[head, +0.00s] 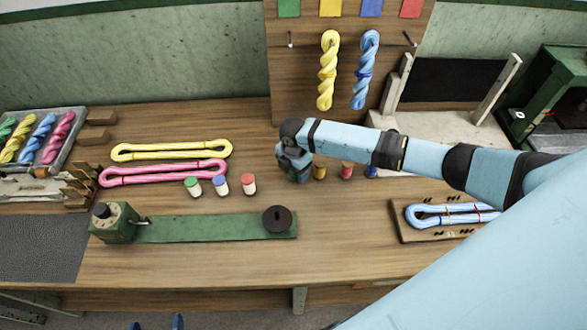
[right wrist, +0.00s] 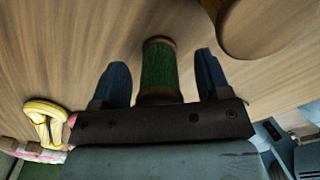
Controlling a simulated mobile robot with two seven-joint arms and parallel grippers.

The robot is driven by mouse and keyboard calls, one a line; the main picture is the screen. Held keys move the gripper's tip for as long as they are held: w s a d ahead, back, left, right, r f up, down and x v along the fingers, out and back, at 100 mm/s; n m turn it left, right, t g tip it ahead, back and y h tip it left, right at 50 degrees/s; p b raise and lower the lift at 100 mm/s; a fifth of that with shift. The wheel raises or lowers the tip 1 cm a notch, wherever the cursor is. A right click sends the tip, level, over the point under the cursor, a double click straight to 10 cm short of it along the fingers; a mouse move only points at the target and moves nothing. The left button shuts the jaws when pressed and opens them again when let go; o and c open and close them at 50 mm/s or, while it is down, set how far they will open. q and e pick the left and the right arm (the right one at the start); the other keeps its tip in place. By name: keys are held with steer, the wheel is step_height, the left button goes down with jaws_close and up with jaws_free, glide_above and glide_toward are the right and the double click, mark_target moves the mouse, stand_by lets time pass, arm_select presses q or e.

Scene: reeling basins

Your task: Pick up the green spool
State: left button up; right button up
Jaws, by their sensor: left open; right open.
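The green spool (right wrist: 158,68) shows in the right wrist view, with green thread between brown ends. It lies between the two blue fingers of my right gripper (right wrist: 162,78), which is open with a gap on both sides of it.
A red spool (head: 346,170) and a partly hidden blue spool (head: 370,171) continue the row. Three white jars with coloured lids (head: 220,185) stand to the left. A green winding device (head: 200,228) lies in front. Yellow (head: 170,150) and pink (head: 160,173) skeins lie behind it.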

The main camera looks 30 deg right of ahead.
steer(key=c, duration=1)
steer(key=shift+r, duration=0.1)
steer(key=shift+c, duration=0.2)
